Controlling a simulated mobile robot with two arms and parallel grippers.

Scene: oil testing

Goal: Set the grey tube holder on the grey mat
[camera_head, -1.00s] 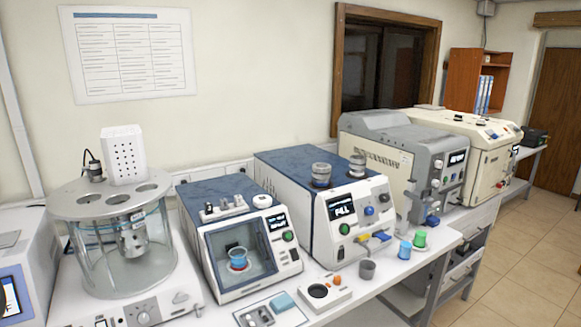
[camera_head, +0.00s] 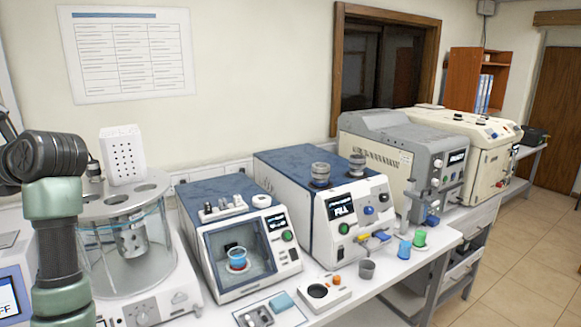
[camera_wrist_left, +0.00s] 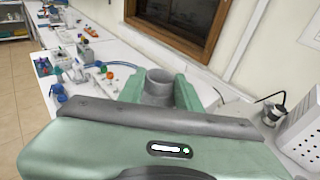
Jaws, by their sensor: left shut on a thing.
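In the left wrist view, my left gripper (camera_wrist_left: 160,95) has its green fingers closed around a grey, open-topped cylinder (camera_wrist_left: 158,78), which looks like the grey tube holder. Its lower part is hidden by the gripper body. In the head view my left arm rises at the left edge, and its gripper is out of the picture. A light grey mat (camera_head: 284,319) lies at the front of the bench, cut by the lower edge. A light blue block (camera_head: 282,302) and a small grey fixture (camera_head: 258,315) are on it. My right gripper is not seen.
A glass bath (camera_head: 165,235) with a holed round lid stands beside my left arm. Two blue-topped machines (camera_head: 215,190) (camera_head: 300,165) stand to its right. A white base (camera_head: 328,291), grey cup (camera_head: 367,269) and green and blue pieces (camera_head: 420,237) occupy the front bench.

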